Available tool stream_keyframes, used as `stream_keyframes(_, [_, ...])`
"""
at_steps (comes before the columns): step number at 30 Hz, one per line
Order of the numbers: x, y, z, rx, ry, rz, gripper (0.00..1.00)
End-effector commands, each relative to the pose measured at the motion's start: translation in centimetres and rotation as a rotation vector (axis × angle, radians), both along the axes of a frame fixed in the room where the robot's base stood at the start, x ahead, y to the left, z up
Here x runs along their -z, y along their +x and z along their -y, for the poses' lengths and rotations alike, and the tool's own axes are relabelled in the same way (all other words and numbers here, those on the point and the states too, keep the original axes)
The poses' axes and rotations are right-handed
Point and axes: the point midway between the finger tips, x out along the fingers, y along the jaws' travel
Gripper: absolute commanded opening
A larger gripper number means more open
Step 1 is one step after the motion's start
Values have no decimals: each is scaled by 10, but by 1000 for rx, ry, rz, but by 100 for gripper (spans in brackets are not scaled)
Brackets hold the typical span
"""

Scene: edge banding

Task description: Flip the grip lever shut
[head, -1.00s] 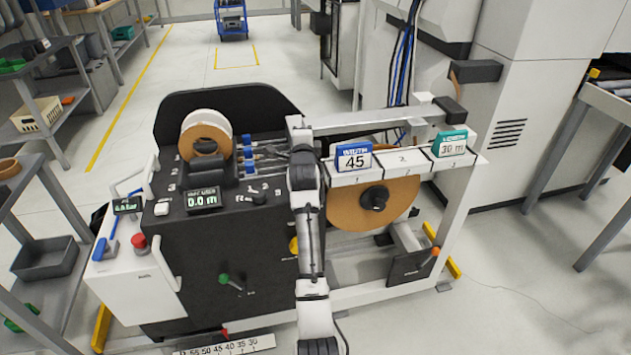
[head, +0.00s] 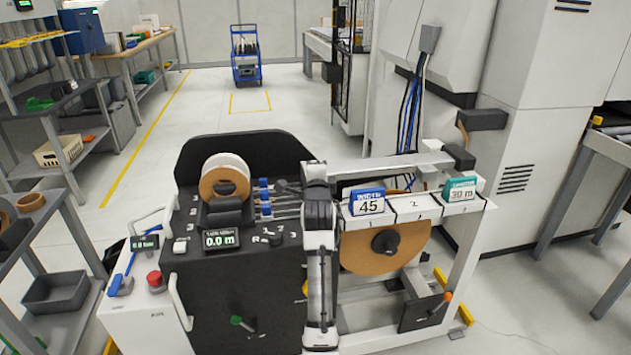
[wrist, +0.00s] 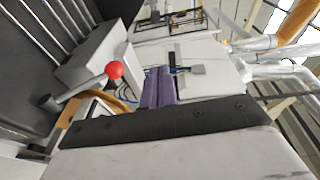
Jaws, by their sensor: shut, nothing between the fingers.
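A short grey lever with a red ball knob (wrist: 115,70), which looks like the grip lever, shows in the wrist view. It slants up to the right from a dark pivot beside a grey block. My gripper's two purple-grey fingers (wrist: 159,76) are shut together and empty, to the right of the knob with a gap in the picture. In the head view my gripper (head: 284,187) is a dark shape over the machine's top, beside the blue-ended rods. The red knob cannot be made out there; my arm covers part of that area.
A large brown roll (head: 384,247) hangs right of my arm, below the blue "45" sign (head: 367,201). The rods and grey block (wrist: 98,57) lie close to the lever.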

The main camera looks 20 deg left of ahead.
Motion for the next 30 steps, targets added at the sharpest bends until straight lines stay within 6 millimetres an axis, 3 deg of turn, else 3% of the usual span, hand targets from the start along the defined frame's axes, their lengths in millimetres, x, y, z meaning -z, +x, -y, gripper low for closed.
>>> stream_keyframes(9, [-38, -35, 11, 0, 1, 1, 0])
stream_keyframes(30, [-48, -43, 10, -6, -8, 18, 0])
